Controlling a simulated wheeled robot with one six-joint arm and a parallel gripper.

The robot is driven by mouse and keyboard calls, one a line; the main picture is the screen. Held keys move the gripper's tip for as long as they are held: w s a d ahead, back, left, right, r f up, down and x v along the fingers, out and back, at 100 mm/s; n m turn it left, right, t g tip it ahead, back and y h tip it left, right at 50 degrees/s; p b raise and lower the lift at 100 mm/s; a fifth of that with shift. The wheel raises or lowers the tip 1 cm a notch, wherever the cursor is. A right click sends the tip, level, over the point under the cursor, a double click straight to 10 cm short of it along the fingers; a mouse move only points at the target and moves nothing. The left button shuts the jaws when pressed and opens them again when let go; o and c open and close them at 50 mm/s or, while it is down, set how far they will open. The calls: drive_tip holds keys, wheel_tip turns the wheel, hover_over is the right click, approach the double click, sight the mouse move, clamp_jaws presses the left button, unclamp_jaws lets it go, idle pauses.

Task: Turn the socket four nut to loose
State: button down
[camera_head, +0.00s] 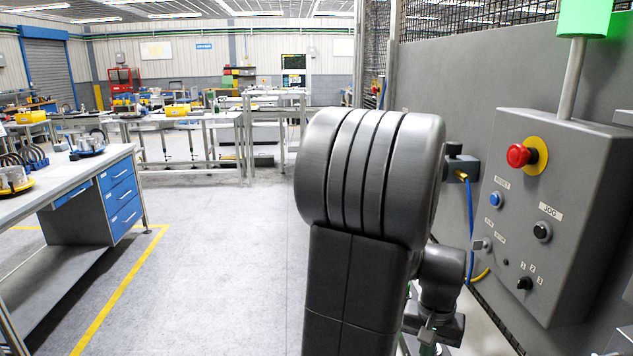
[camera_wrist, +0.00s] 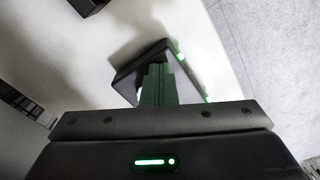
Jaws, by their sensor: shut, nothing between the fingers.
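My gripper (camera_wrist: 157,72) shows in the wrist view with its dark green fingers together and nothing between them. Just beyond the fingertips is a dark angular box (camera_wrist: 128,77) with a green light on its right edge. It stands on or over a pale surface (camera_wrist: 205,45). The fingers cover part of the box, and I cannot tell whether they touch it. I cannot make out a nut or a numbered socket in either view. In the head view my own arm fills the middle and hides what lies behind it.
A grey control box (camera_head: 545,215) with a red stop button (camera_head: 519,155) stands close on the right in the head view. A workbench (camera_head: 75,192) with blue drawers holds round parts at the left. Open floor (camera_head: 215,260) lies between bench and arm.

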drive_tip(key=shift+d, duration=0.2)
drive_tip(key=shift+s+d+p, duration=0.3)
drive_tip(key=shift+s+d, duration=0.05)
drive_tip(key=shift+d, duration=0.5)
drive_tip(key=shift+s, duration=0.15)
drive_tip(key=shift+s+r, duration=0.1)
drive_tip(key=shift+s, duration=0.1)
wheel_tip(320, 180, up, 6)
drive_tip(key=p, duration=0.5)
